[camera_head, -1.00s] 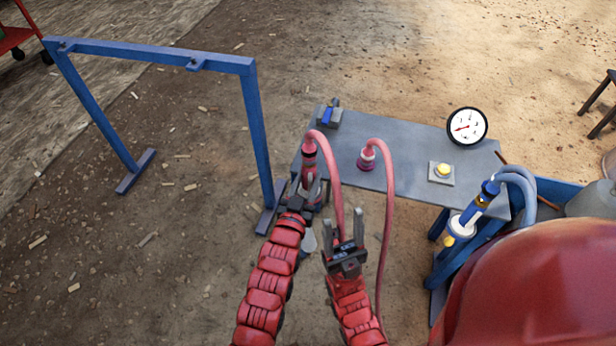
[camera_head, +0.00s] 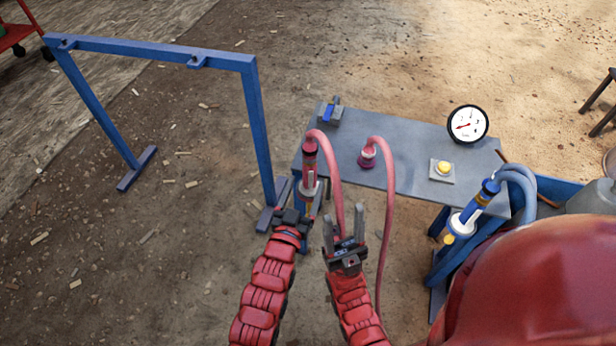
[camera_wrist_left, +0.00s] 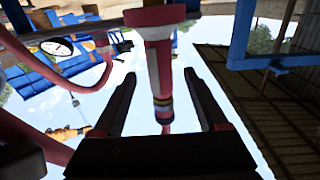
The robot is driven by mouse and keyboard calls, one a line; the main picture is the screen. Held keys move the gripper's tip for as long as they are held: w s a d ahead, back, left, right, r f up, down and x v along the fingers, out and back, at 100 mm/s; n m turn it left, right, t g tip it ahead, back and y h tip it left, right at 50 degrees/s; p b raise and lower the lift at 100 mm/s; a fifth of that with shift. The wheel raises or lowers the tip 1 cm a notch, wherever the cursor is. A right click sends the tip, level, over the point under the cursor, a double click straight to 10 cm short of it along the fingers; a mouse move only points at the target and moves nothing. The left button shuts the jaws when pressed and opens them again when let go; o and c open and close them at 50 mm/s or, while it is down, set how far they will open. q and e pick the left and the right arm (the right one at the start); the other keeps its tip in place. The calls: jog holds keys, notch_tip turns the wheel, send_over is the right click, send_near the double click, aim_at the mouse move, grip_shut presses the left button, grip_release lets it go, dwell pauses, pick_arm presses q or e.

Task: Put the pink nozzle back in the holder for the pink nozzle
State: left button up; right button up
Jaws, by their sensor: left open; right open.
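The pink nozzle (camera_head: 309,153) stands roughly upright at the left edge of the grey table, its pink hose arching from its top. A pale collar (camera_head: 308,181) surrounds its middle; I cannot tell clearly whether this is the holder. The nozzle also shows in the left wrist view (camera_wrist_left: 159,72), extending between and beyond the fingers. My left gripper (camera_head: 298,197) is open, just in front of the nozzle, with a finger to each side and visible gaps. My right gripper (camera_head: 343,212) is open and empty, to the right and nearer me.
The grey table (camera_head: 415,155) carries a purple-pink fitting (camera_head: 367,158) with the hose, a gauge (camera_head: 467,125), a yellow button (camera_head: 443,168) and a small blue-grey clamp (camera_head: 329,112). A blue nozzle (camera_head: 480,203) stands at right. A blue frame (camera_head: 150,53) is at left.

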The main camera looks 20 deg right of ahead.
pick_arm(q)
jog(key=v, duration=1.3)
jog(key=shift+s+p, duration=0.2)
jog(key=shift+p, duration=0.15)
jog(key=shift+a, duration=0.15)
jog(key=shift+w, duration=0.1)
